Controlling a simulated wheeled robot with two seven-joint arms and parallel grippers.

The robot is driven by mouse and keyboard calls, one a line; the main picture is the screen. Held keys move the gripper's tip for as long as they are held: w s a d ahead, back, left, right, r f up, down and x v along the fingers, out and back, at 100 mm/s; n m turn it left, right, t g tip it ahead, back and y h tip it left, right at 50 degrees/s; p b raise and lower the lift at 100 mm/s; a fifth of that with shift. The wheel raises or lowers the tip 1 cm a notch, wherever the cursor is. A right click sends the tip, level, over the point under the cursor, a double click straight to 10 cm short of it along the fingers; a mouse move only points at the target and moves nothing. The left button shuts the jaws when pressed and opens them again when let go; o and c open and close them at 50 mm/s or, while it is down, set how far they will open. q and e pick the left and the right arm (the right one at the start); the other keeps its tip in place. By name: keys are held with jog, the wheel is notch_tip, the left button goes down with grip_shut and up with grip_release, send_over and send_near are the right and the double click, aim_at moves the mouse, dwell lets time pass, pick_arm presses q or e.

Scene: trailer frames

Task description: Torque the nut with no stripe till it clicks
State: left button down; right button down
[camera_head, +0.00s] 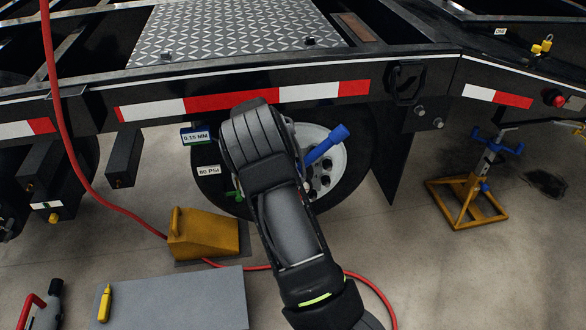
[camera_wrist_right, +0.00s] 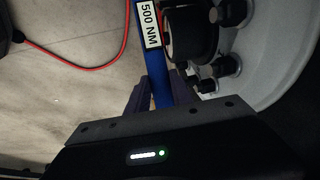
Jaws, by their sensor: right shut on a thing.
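The wheel's white rim (camera_head: 342,170) sits under the trailer's edge, partly hidden by my right arm. Dark nuts show on it, including one (camera_wrist_right: 226,66) and another (camera_wrist_right: 207,86) in the right wrist view. I cannot make out which nut has a stripe. A blue torque wrench (camera_head: 326,144) shows beside my arm; its bar (camera_wrist_right: 160,92) carries a "500 NM" label. My right gripper (camera_wrist_right: 163,88) is shut on this blue bar, next to a round dark head (camera_wrist_right: 190,35) at the nuts. Which nut lies under the head is hidden. My left gripper is out of view.
A yellow chock (camera_head: 205,236) stands left of the wheel and an orange jack stand (camera_head: 466,200) at right. A red hose (camera_head: 70,150) hangs down and runs across the floor. A grey board (camera_head: 180,302) bears a yellow marker (camera_head: 105,302). Floor at right front is clear.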

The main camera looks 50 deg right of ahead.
jog(key=shift+d+f, duration=0.1)
jog(key=shift+f, duration=0.05)
jog(key=shift+s+d+f+b, duration=0.15)
jog(key=shift+s+f+b, duration=0.05)
jog(key=shift+b, duration=0.1)
jog(key=shift+s+d+f+t+y, duration=0.1)
jog(key=shift+f+t+y, duration=0.1)
jog(key=shift+t+y, duration=0.15)
jog(key=shift+s+d+f+y+b, duration=0.1)
jog(key=shift+d+f+y+b, duration=0.05)
jog(key=shift+f+y+b, duration=0.15)
jog(key=shift+r, duration=0.2)
